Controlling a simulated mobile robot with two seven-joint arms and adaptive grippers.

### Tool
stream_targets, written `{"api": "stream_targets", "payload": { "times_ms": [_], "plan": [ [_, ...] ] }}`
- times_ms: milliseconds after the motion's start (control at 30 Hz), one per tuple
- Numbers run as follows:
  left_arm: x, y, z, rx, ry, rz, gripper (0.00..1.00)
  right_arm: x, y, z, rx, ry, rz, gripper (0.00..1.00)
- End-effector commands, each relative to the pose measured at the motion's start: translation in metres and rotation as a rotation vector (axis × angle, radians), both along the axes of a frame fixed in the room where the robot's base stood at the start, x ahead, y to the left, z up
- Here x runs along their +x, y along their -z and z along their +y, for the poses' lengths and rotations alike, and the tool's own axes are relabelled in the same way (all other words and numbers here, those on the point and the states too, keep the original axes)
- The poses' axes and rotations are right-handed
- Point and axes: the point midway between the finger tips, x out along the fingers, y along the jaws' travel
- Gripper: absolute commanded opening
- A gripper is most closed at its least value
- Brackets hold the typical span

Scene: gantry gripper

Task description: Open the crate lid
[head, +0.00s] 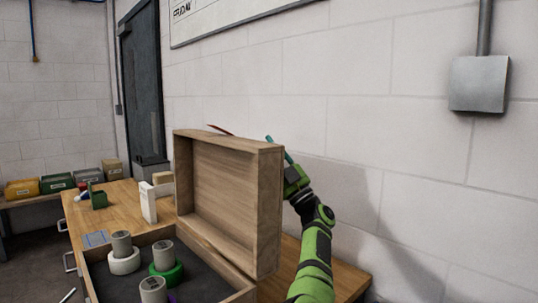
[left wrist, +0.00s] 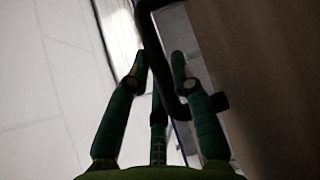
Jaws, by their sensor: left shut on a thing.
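The wooden crate (head: 160,233) stands on the workbench with its lid (head: 226,190) raised, close to upright, showing its hollow inside. My left gripper (head: 281,153) is at the outer side of the lid, partly hidden by it, with my green arm rising from the lower right. In the left wrist view, my left gripper (left wrist: 160,65) has its fingers on either side of a dark bar handle (left wrist: 170,98), beside the brown lid (left wrist: 265,70). It is shut on this handle. My right gripper is out of view.
Several grey and white or green cylinders, such as the green-based one (head: 166,272), stand in the crate. A white block (head: 148,203) and a green part (head: 97,199) are on the workbench (head: 86,218). The wall (head: 400,150) is close behind the arm.

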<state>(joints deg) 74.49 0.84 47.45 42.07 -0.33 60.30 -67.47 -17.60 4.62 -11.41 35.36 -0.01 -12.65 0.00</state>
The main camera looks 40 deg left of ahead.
Motion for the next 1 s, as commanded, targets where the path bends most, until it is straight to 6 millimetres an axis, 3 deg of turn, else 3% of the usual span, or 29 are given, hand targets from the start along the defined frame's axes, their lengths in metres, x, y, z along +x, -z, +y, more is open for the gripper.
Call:
{"api": "stream_targets", "payload": {
  "times_ms": [33, 67, 100, 567, 1000],
  "plan": [
    [-0.001, -0.002, 0.000, 0.003, -0.004, 0.000, 0.00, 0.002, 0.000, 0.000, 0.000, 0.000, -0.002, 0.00],
    [-0.001, -0.002, 0.000, 0.003, -0.004, 0.000, 0.35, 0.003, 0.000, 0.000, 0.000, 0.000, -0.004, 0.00],
    [-0.001, -0.001, 0.000, 0.003, -0.004, -0.001, 0.49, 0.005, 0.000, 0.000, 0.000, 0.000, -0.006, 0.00],
    [0.000, 0.007, -0.006, 0.001, -0.001, 0.002, 0.49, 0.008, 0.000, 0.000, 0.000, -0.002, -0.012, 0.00],
    [0.003, 0.067, -0.069, 0.001, -0.001, 0.001, 0.49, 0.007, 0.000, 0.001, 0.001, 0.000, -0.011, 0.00]
  ]
}}
